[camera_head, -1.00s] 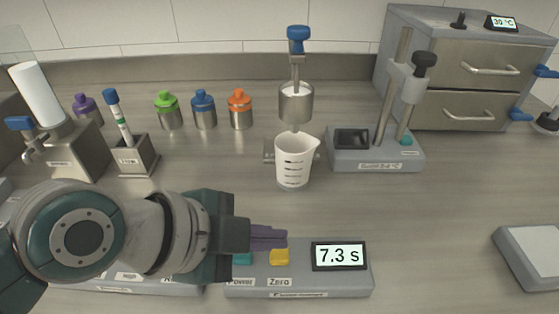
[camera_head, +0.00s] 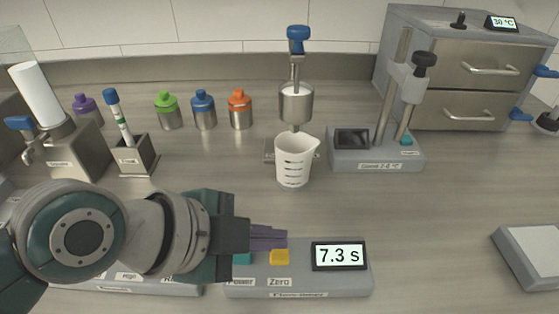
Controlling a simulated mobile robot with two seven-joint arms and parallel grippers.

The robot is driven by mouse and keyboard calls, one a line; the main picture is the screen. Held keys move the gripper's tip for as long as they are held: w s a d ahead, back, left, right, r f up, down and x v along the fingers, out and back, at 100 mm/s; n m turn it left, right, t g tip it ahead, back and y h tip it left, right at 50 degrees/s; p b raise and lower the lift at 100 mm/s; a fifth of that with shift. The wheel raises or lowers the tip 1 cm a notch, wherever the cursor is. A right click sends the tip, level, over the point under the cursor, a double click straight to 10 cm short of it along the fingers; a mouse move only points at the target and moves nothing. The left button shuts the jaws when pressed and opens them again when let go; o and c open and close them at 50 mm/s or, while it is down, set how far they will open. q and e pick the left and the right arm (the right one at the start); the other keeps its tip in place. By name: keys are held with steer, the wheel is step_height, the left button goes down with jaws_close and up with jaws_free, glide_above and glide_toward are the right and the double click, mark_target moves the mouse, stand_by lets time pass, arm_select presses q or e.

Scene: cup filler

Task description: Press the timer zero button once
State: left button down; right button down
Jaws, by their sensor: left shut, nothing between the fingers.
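The timer (camera_head: 340,284) is a grey box at the front centre, with a display (camera_head: 338,256) reading 7.3 s. Its yellow button (camera_head: 279,258) sits above the label "Zero". A teal button (camera_head: 243,259) sits above the label "Power", partly hidden by my gripper. My left gripper (camera_head: 284,238) is shut and empty, its purple fingers pointing right. Its fingertips appear just above and behind the yellow button in the picture; I cannot tell whether they touch it. My right gripper is not in view.
A white measuring cup (camera_head: 294,160) stands under a blue-topped dispenser (camera_head: 296,100). A grey stand device (camera_head: 376,152) is to its right. Green (camera_head: 168,112), blue (camera_head: 203,110) and orange (camera_head: 239,110) capped bottles stand behind. The counter right of the timer is clear up to a grey slab (camera_head: 531,256).

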mark_target(270, 257)
arm_select(q)
steer(key=shift+f, duration=0.15)
steer(key=shift+f+b, duration=0.3)
steer(key=shift+b, duration=0.1)
steer(key=shift+f+b, duration=0.5)
stand_by(0.5)
steer(key=shift+r, duration=0.1)
steer(key=shift+r+p, duration=0.8)
steer(key=shift+p, duration=0.05)
step_height(270, 257, up, 5)
steer(key=p, duration=0.4)
steer(key=shift+r+p, duration=0.1)
steer(key=shift+p, duration=0.3)
